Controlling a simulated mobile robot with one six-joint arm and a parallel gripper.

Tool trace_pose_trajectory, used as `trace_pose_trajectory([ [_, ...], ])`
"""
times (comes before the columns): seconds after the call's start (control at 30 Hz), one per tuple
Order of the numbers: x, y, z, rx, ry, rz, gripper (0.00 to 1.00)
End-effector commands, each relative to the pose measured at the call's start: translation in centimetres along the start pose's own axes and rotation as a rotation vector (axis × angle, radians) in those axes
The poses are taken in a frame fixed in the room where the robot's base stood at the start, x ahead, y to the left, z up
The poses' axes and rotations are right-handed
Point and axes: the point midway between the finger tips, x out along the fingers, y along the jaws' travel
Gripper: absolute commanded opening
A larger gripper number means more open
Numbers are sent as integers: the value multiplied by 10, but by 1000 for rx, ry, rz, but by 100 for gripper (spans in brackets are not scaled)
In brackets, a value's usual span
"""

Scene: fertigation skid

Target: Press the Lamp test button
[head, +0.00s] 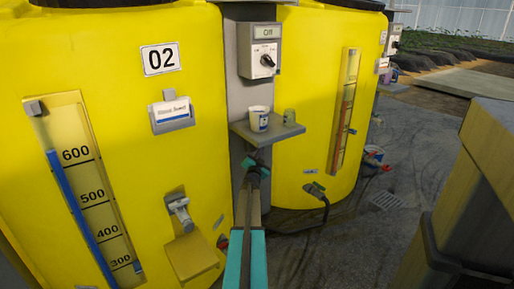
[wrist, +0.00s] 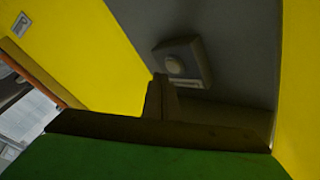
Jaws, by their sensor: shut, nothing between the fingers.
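In the wrist view, a small grey box (wrist: 200,72) with a round pale button (wrist: 174,64) is mounted on the grey post. A pale label strip below the button is too blurred to read, so I cannot confirm it says Lamp test. My gripper (wrist: 160,78) is shut and empty, its fingertips just below and left of the button in the picture. I cannot tell whether they touch the box. In the head view my gripper (head: 251,162) is at the post, under the small shelf. The button does not show there.
The grey shelf (head: 268,134) just above my gripper holds a white cup (head: 259,119) and a greenish cup (head: 289,118). A box with a rotary knob (head: 266,61) and an "Off" sign is higher on the post. Yellow tanks (head: 120,120) (head: 310,100) flank it closely.

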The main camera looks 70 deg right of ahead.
Motion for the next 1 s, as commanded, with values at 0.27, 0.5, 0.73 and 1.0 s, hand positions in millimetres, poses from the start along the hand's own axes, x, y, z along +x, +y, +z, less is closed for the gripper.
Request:
trace_pose_trajectory([
  [0.27,1,0,0,0,0,0,0],
  [0.5,6,-4,3,1,0,1,0],
  [0.73,6,-4,4,1,0,1,0],
  [1.0,6,-4,4,0,0,0,0],
])
